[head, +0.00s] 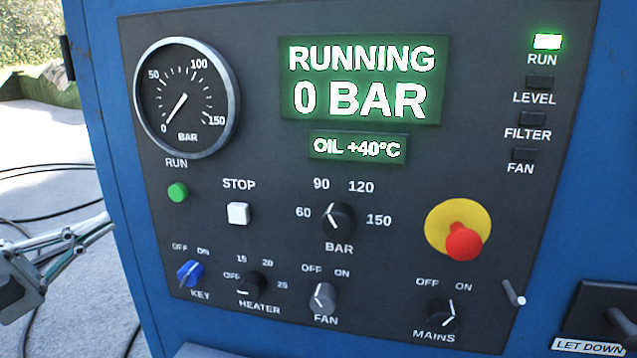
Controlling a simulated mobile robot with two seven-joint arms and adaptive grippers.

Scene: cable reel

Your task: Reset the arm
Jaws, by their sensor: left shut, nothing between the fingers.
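My left gripper (106,224) reaches in from the left edge with its fingers together and nothing between them. Its tips are beside the left edge of the blue cabinet (97,130), left of the control panel (265,200); I cannot tell whether they touch it. The blue key switch (190,274) and green run button (178,192) are to the right of the tips. My right gripper is not in view.
The display (364,80) reads RUNNING, 0 BAR, and the run lamp (547,41) is lit. The red emergency stop (464,242) sits on a yellow disc. A let-down lever (620,320) is at lower right. Dark cables (45,216) lie on the ground.

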